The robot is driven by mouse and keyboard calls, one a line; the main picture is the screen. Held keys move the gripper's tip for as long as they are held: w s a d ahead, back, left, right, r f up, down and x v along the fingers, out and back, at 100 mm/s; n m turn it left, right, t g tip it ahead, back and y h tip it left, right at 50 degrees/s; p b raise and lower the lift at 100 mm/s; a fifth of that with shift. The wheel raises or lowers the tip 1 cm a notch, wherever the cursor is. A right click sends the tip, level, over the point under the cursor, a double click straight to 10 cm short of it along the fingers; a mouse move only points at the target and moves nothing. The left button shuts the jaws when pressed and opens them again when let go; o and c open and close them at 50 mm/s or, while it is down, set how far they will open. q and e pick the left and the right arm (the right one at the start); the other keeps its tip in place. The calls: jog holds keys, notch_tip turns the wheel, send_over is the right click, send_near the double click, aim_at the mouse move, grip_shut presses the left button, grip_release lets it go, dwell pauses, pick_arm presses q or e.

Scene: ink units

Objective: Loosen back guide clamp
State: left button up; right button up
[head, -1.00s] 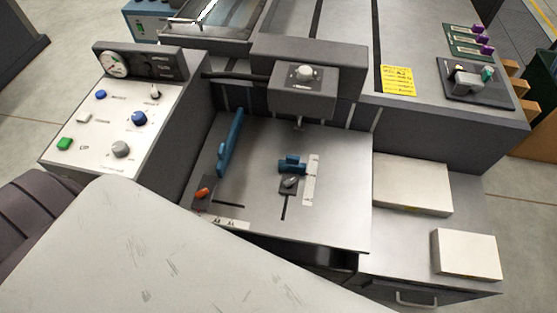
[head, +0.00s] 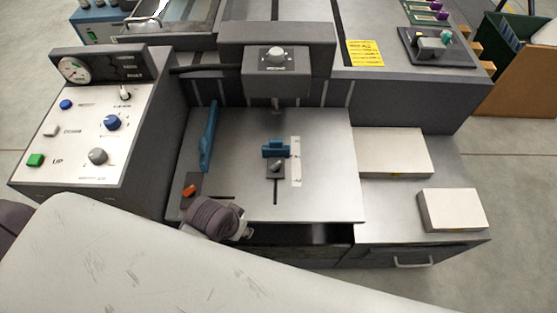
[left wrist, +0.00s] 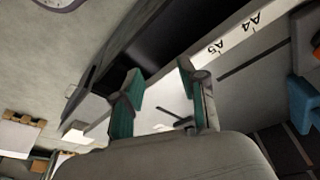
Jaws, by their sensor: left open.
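A long blue guide (head: 208,137) stands on the left of the metal table (head: 325,185), with an orange lever (head: 190,191) on a dark plate at its front end. A short blue guide (head: 276,149) sits near the table's middle, with a grey clamp lever (head: 277,167) just in front of it beside a white scale (head: 296,162). My left wrist is at the table's front left edge in the head view. In the left wrist view my left gripper (left wrist: 160,75) is open and empty, near the table edge with the A4/A5 label (left wrist: 240,35). My right gripper is not seen.
A control panel (head: 85,135) with knobs and buttons stands left of the table. A dark head unit (head: 276,78) overhangs its back. Two white stacks (head: 393,152) (head: 452,208) lie on the right shelf. The table's right part is clear.

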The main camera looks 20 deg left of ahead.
pick_arm(q)
notch_tip(320, 180, up, 7)
jog(key=d, duration=0.1)
notch_tip(320, 180, up, 6)
jog(key=r+m+g, duration=0.1)
jog(key=m+g, duration=0.2)
send_over(278, 162)
jog(key=shift+y, duration=0.4)
notch_tip(278, 162, down, 14)
jog(key=shift+d+f+b, duration=0.1)
jog(key=shift+b, duration=0.3)
grip_shut()
